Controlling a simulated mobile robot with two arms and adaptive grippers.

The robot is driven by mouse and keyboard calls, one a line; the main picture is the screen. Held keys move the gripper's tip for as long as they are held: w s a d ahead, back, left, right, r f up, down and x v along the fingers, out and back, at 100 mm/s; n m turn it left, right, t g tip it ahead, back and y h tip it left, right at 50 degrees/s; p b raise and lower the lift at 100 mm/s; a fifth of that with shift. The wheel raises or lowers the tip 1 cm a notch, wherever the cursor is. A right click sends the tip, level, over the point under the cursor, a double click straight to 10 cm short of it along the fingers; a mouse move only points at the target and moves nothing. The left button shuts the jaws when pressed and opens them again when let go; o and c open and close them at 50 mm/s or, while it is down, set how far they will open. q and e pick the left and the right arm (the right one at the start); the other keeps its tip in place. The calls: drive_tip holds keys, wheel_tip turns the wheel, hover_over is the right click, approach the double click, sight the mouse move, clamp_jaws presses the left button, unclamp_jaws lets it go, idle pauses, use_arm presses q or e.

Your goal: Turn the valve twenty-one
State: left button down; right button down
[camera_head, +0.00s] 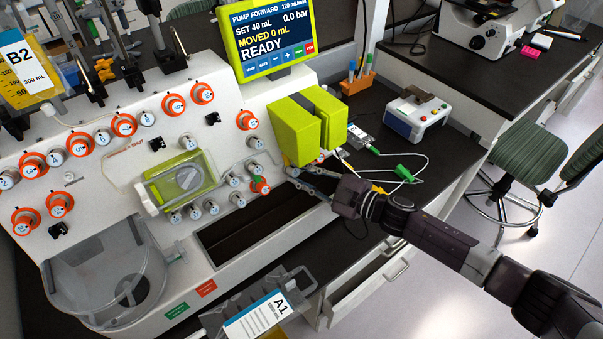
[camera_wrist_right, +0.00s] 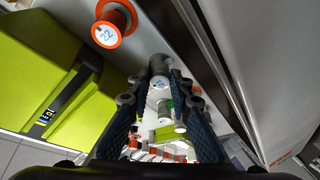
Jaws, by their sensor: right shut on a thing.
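My right gripper (camera_head: 300,181) reaches in from the right, just below the lime-green box on the cell processor's sloped white panel. In the right wrist view its two dark fingers (camera_wrist_right: 160,88) are shut on a small grey-white valve knob (camera_wrist_right: 160,76). The fingers cover its sides, and its number cannot be read clearly. An orange-rimmed valve marked 22 (camera_wrist_right: 107,33) sits beside it, up and to the left, untouched. My left gripper is not in view.
The lime-green box (camera_head: 294,130) stands right above the gripper. More grey knobs (camera_head: 212,207) and orange-rimmed valves (camera_head: 202,93) cover the panel. The pump screen (camera_head: 268,38) reads READY. A thin white cable and a small white device (camera_head: 416,117) lie to the right.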

idle(0.3)
drive_tip(key=c, duration=1.7)
unclamp_jaws()
drive_tip(key=shift+c, duration=0.2)
drive_tip(key=v, duration=1.2)
drive_tip(key=shift+f, duration=0.15)
